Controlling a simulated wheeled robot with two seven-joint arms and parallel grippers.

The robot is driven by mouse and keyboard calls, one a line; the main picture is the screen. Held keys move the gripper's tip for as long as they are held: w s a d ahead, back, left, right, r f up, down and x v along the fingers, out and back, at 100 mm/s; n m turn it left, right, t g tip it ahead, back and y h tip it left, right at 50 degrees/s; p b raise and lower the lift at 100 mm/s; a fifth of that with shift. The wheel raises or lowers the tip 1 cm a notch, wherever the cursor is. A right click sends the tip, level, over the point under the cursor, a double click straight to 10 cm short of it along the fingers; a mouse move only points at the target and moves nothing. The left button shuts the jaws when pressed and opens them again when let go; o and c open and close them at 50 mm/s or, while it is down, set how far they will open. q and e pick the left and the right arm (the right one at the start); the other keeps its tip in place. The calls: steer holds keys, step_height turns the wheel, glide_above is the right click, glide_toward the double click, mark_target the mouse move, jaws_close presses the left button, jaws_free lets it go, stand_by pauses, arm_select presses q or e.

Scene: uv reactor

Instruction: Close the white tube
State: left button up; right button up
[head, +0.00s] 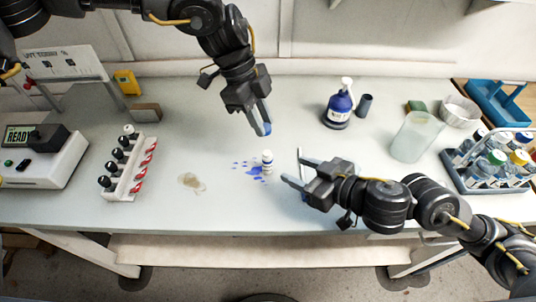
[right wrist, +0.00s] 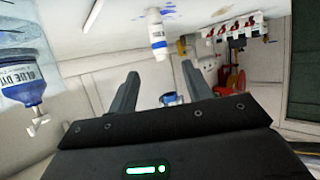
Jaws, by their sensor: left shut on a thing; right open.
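The white tube (head: 267,163), a small bottle with a blue band, stands upright on the bench amid blue splashes. It also shows in the right wrist view (right wrist: 157,35), upside down in that picture. My left gripper (head: 264,127) is above and behind the tube, apart from it, pointing down. It is shut on a small blue thing at its fingertips, perhaps the cap; the fingers mostly hide it. My right gripper (head: 293,173) is low, just right of the tube, its fingers apart and empty, pointing left. Its open fingers show in its wrist view (right wrist: 155,90).
A thin white rod (head: 300,157) lies by my right gripper. A blue dye bottle (head: 339,108) and a clear beaker (head: 416,137) stand behind and to the right. A vial rack (head: 125,178) is left, a bottle caddy (head: 463,181) right. A brownish stain (head: 191,181) marks clear bench.

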mark_target(271, 159)
steer(key=x, duration=1.1)
steer(key=shift+w, duration=0.1)
stand_by(0.4)
jaws_close()
stand_by(0.3)
